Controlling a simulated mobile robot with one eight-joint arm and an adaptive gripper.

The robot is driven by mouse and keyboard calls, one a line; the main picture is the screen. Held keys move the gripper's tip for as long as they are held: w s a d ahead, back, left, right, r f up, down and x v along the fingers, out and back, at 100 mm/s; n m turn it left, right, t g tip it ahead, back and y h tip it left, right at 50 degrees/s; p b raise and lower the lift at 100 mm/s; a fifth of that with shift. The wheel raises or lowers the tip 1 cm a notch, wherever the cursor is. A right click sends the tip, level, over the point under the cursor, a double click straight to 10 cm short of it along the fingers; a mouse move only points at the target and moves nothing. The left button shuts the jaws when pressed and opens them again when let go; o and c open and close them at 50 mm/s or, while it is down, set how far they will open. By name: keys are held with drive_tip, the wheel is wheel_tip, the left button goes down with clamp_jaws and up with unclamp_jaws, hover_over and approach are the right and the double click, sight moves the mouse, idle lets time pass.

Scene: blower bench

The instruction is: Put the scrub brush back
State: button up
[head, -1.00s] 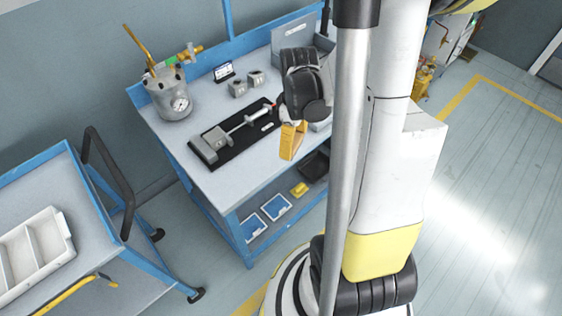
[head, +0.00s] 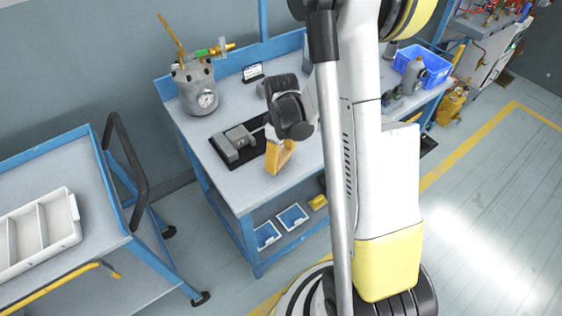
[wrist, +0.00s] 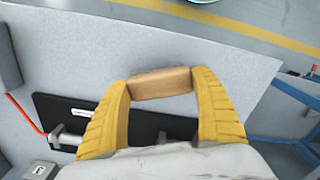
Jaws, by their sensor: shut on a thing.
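My gripper (head: 279,157), with yellow fingers, is above the front part of the blue-framed bench (head: 268,190) in the head view. In the wrist view my gripper (wrist: 162,90) is shut on a tan, wood-coloured block, which I take to be the scrub brush (wrist: 161,83). It spans the gap between the two fingertips. Any bristles are hidden. In the head view I cannot make out the brush apart from the fingers. Bare grey benchtop shows beyond the brush in the wrist view.
A black mat (head: 217,151) with a grey tool (head: 236,141) lies beside my gripper. A metal pot with a gauge (head: 196,88) stands at the back left. The lower shelf holds blue-edged trays (head: 293,216) and a yellow item (head: 318,201). A cart with a white divided tray (head: 72,225) stands left.

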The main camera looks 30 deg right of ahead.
sight(281, 157)
drive_tip(key=shift+f, duration=0.4)
drive_tip(key=o, duration=1.2)
drive_tip(key=shift+c, duration=0.2)
wheel_tip(281, 157, up, 12)
drive_tip(key=p, duration=0.5)
drive_tip(key=s+a+r+m+t, duration=0.2)
drive_tip(key=s+a+r+t, duration=0.1)
drive_tip(key=s+a+r, duration=0.2)
drive_tip(key=s+a+r+m+t, duration=0.2)
drive_tip(key=s+a+r+t, duration=0.2)
drive_tip(key=a+r, duration=0.4)
drive_tip(key=shift+s+a+r+m, duration=0.25)
drive_tip(key=shift+s+r+m, duration=0.15)
drive_tip(key=shift+s+r, duration=0.6)
drive_tip(key=shift+w, duration=0.1)
